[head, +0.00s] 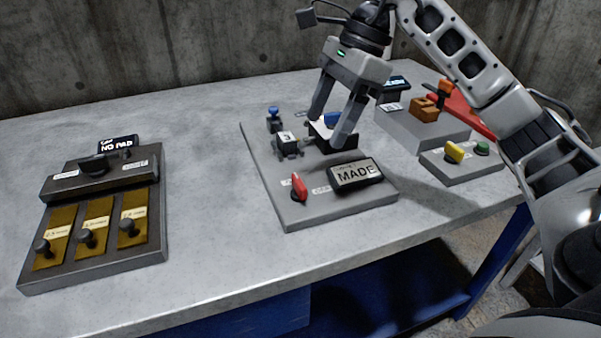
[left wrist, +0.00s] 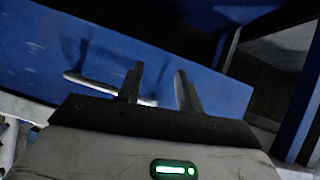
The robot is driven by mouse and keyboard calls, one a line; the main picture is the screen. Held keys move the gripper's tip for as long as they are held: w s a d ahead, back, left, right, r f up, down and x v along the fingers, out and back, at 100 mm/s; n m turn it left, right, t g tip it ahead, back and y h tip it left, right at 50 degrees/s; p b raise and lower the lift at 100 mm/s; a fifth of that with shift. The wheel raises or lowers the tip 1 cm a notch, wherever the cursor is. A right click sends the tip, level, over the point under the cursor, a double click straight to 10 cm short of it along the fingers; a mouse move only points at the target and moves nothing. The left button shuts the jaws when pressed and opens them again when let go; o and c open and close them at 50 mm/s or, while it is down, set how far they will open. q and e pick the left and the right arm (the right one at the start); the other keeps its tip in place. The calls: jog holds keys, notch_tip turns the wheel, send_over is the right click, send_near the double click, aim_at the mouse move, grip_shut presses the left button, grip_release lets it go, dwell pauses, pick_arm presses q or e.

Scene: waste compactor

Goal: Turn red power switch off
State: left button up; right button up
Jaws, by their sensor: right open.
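My right gripper (head: 328,128) is open over the back part of this panel, behind the lever and the display. Its fingers straddle a dark block with a blue top (head: 333,119) and partly hide it. I cannot tell whether they touch it. My left gripper (left wrist: 158,70) has its fingers apart and empty in the left wrist view, in front of a blue surface.
A blue knob (head: 274,113) and a small block marked 3 (head: 287,139) are left of my right gripper. A panel with several levers (head: 92,235) is at left. At right are a red bar (head: 468,110) and yellow (head: 454,151) and green (head: 482,147) controls.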

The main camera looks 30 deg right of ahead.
aim_at(300, 181)
jog(key=x, duration=1.1)
jog(key=shift+w+a, duration=0.1)
jog(key=c, duration=1)
